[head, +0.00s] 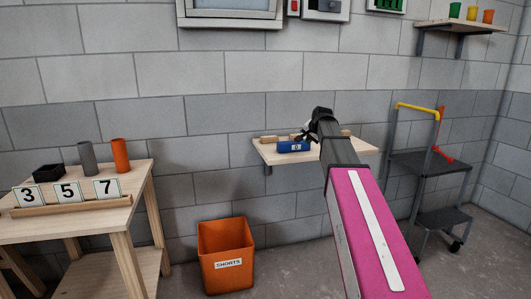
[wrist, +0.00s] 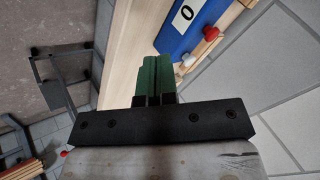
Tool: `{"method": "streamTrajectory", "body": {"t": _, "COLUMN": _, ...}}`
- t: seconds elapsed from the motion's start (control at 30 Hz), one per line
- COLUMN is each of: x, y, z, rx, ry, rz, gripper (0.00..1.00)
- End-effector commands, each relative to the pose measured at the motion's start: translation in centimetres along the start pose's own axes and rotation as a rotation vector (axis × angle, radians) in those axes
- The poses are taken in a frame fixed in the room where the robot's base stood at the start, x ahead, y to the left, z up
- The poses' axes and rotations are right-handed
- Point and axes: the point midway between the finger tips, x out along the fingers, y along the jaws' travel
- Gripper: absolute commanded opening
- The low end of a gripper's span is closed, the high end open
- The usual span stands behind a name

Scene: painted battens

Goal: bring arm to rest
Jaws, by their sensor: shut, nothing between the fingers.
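My arm, in a pink sleeve, reaches up through the middle of the head view. Its dark gripper (head: 304,136) is over the wooden wall shelf (head: 268,153). In the wrist view my gripper (wrist: 155,62) shows green fingers close together, shut and empty. The shelf's pale board (wrist: 122,60) lies beyond the fingers. A blue block with a "0" label (head: 290,147) sits on the shelf just below the gripper. In the wrist view the blue block (wrist: 172,42) is to the right of the fingertips, apparently apart from them. My arm hides part of the shelf.
A wooden table (head: 75,218) with number cards 3, 5, 7 and cylinders stands left. An orange "SHORTS" bin (head: 226,276) stands on the floor. A black step cart (head: 428,166) with a yellow handle stands right. A small shelf with coloured cups (head: 470,24) hangs upper right.

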Motion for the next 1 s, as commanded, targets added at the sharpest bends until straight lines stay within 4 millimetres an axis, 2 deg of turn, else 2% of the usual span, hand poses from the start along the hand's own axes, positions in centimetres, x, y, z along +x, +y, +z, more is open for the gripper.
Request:
{"method": "streamTrajectory", "body": {"t": 0.03, "x": 1.1, "y": 2.1, "z": 2.4, "rx": -0.026, "ry": -0.023, "rz": 0.025, "gripper": 0.0}}
{"method": "streamTrajectory", "body": {"t": 0.2, "x": 4.6, "y": 7.8, "z": 8.5, "rx": -0.127, "ry": -0.095, "rz": 0.104, "gripper": 0.0}}
{"method": "streamTrajectory", "body": {"t": 0.5, "x": 8.2, "y": 17.7, "z": 19.5, "rx": -0.309, "ry": -0.24, "rz": 0.226, "gripper": 0.0}}
{"method": "streamTrajectory", "body": {"t": 0.8, "x": 8.8, "y": 27.1, "z": 30.4, "rx": -0.493, "ry": -0.41, "rz": 0.323, "gripper": 0.0}}
{"method": "streamTrajectory", "body": {"t": 1.0, "x": 8.1, "y": 32.0, "z": 36.0, "rx": -0.596, "ry": -0.514, "rz": 0.366, "gripper": 0.0}}
